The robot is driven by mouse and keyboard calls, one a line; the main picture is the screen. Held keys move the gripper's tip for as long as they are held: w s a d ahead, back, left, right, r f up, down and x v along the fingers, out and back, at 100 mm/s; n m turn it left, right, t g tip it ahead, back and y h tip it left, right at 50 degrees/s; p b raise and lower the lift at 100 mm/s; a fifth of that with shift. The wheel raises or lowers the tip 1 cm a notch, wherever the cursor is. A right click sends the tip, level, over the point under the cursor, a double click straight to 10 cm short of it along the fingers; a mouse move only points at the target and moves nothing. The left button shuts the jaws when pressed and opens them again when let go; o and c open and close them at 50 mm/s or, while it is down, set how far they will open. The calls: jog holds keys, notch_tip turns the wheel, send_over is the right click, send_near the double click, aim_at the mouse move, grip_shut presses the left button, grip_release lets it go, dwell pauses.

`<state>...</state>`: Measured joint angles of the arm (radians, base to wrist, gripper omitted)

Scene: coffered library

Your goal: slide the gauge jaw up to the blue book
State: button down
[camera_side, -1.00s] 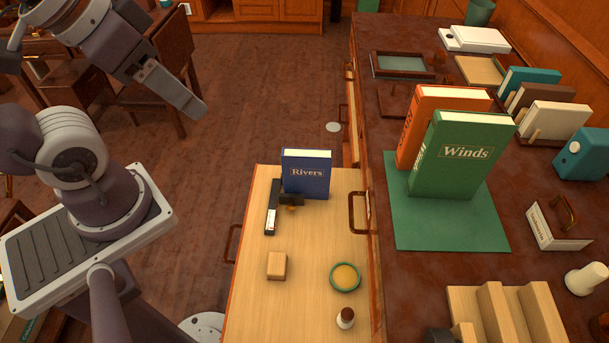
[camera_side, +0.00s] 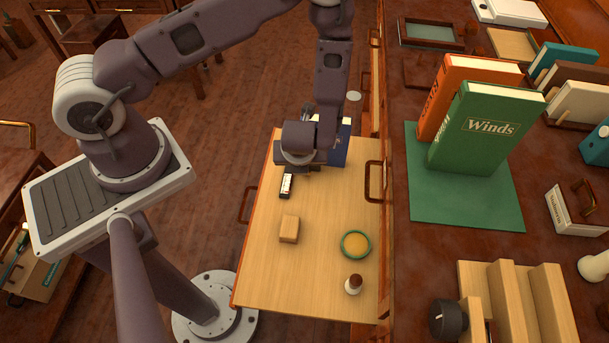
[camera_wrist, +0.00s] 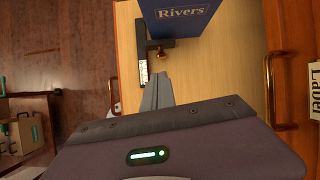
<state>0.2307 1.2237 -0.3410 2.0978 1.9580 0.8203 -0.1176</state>
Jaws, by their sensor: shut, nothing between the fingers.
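The blue book (camera_side: 342,147), titled Rivers, stands upright on the pull-out wooden board; its cover shows in the wrist view (camera_wrist: 190,14). The gauge, a black bar with a white scale (camera_side: 287,186), lies to its left; it also shows in the wrist view (camera_wrist: 143,70). Its dark jaw with a brass knob (camera_wrist: 162,56) sits close to the book's lower edge; I cannot tell whether they touch. My gripper (camera_wrist: 158,76) is shut and empty, its tips near the knob on the near side. In the side view my wrist hides the jaw and part of the book.
On the board stand a wooden block (camera_side: 289,229), a green-rimmed round dish (camera_side: 356,244) and a small brown-topped bottle (camera_side: 353,284). The desk to the right holds a green book (camera_side: 480,130) and an orange book (camera_side: 455,85) on a green mat (camera_side: 480,212).

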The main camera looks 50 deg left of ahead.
jog(key=shift+m+h, duration=0.4)
jog(key=shift+m, duration=0.3)
jog(key=f, duration=1.3)
jog(key=shift+w+a+f, duration=0.15)
jog(key=shift+a, duration=0.15)
jog(key=shift+w+a+f, duration=0.2)
jog(key=shift+w+a, duration=1.3)
jog(key=shift+w, duration=0.05)
jog(key=shift+w+a, duration=0.95)
jog(key=shift+a, duration=0.05)
